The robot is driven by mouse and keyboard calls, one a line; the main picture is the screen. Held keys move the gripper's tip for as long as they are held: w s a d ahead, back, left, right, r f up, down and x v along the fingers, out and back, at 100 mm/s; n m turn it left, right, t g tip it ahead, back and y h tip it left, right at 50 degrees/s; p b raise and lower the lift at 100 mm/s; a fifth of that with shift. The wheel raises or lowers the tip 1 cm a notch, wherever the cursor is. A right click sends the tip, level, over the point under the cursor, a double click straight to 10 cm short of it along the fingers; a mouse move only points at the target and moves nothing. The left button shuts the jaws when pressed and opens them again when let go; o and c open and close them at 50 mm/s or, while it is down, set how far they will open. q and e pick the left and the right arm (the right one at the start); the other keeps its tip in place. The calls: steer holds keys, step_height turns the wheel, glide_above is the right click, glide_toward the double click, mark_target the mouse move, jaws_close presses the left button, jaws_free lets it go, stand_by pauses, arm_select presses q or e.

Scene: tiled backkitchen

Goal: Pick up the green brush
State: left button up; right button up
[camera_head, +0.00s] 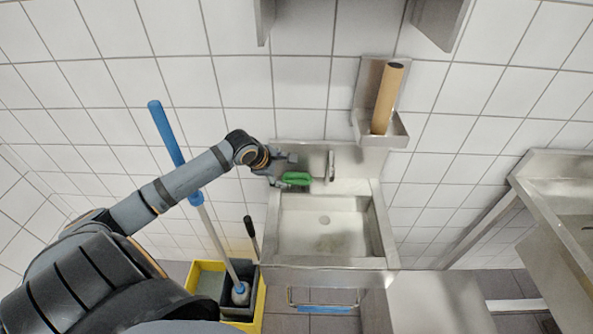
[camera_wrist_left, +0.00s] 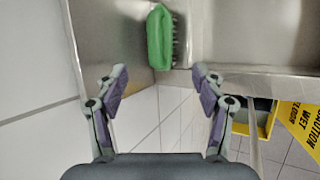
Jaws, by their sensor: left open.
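The green brush (camera_head: 297,179) lies on the back left part of the steel sink (camera_head: 273,225), beside the basin. In the left wrist view the green brush (camera_wrist_left: 160,38) shows beyond my fingertips, with bristles along its right side. My left gripper (camera_head: 284,168) is close to the brush at its left end in the head view. In the left wrist view my left gripper (camera_wrist_left: 162,80) is open, with nothing between its fingers. The brush lies ahead of the gap, apart from the fingers as far as I can see. My right gripper is not in view.
A faucet (camera_head: 331,166) stands behind the basin. A steel wall holder (camera_head: 362,100) with a brown tube (camera_head: 387,97) hangs above. A yellow mop bucket (camera_head: 193,277) with a blue-handled mop (camera_head: 166,133) stands at left. A yellow caution sign (camera_wrist_left: 302,122) shows in the wrist view.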

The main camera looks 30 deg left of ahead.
mark_target(297, 177)
arm_select(q)
steer(key=x, duration=0.4)
steer(key=shift+d+b, duration=0.25)
steer(key=shift+b, duration=0.05)
steer(key=shift+w+f, duration=0.25)
steer(key=shift+d+f, duration=0.1)
steer(key=x, duration=0.4)
steer(key=shift+w+d+p, duration=0.15)
steer(key=shift+d+p, duration=0.05)
steer(key=shift+p, duration=0.15)
steer(key=shift+w+f, duration=0.25)
steer(key=shift+w, duration=0.05)
steer(key=shift+s+r, duration=0.1)
steer(key=shift+s, duration=0.05)
steer(key=shift+c, duration=1.6)
steer(key=c, duration=1)
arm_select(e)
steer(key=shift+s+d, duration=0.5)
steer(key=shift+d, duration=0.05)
